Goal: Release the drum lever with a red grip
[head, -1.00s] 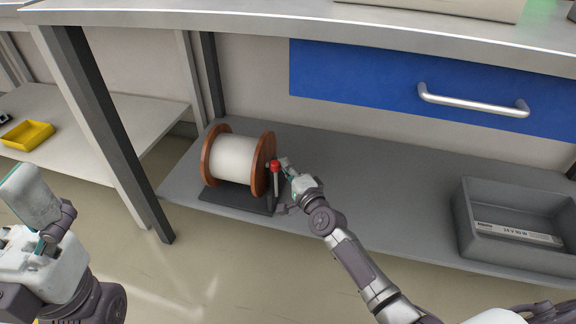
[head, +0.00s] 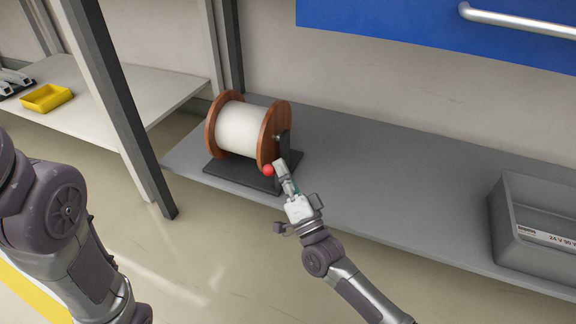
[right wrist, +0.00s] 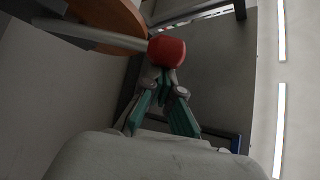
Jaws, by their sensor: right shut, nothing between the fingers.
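The drum (head: 242,130) has brown flanges and a white winding, and stands on a dark base plate (head: 228,172). The lever's red grip (head: 268,170) is low at the front of the right flange. In the right wrist view the red grip (right wrist: 167,52) sits at the end of a pale rod (right wrist: 90,36) that runs off to the left. My right gripper (head: 281,168) is shut and empty, with its fingertips right beside the grip. In the right wrist view its fingertips (right wrist: 162,78) are just below the grip; whether they touch it I cannot tell. My left gripper is out of view.
The drum is on a grey lower shelf (head: 400,185), clear between the drum and a grey bin (head: 510,220) at right. A dark table leg (head: 120,110) stands left of the drum. A blue drawer (head: 400,28) hangs above. A yellow tray (head: 47,98) is at far left.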

